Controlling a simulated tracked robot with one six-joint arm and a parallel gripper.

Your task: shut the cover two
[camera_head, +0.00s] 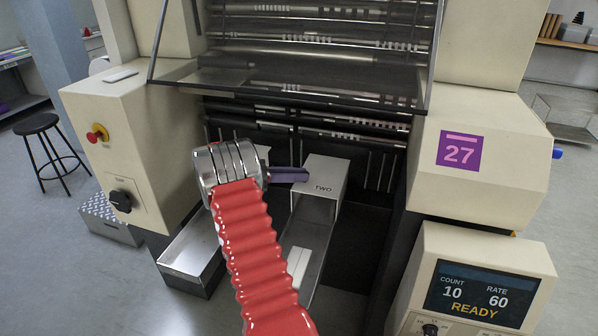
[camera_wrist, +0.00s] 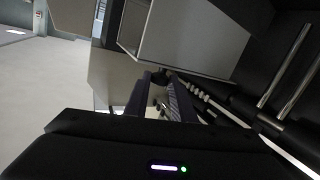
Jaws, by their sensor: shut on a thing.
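Cover two (camera_head: 326,172) is a pale, box-like cover marked TWO, low in the middle of the wrapper, above a sloping metal chute (camera_head: 318,236). My gripper (camera_head: 304,175) comes in from the left in the head view, its dark purple fingers reaching the cover's left edge. In the wrist view, the gripper's fingers (camera_wrist: 160,92) are close together around a small part that is mostly hidden. A large pale panel (camera_wrist: 195,38) stands just beyond them; it looks like the cover's side. The jaws are shut on the cover's edge or handle; I cannot tell which.
A dark-framed clear guard (camera_head: 300,85) hangs above my gripper. An open metal bin (camera_head: 200,250) sits at lower left. The left cabinet (camera_head: 140,150) and the right housing (camera_head: 480,165) flank the opening. A display (camera_head: 480,298) reads READY.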

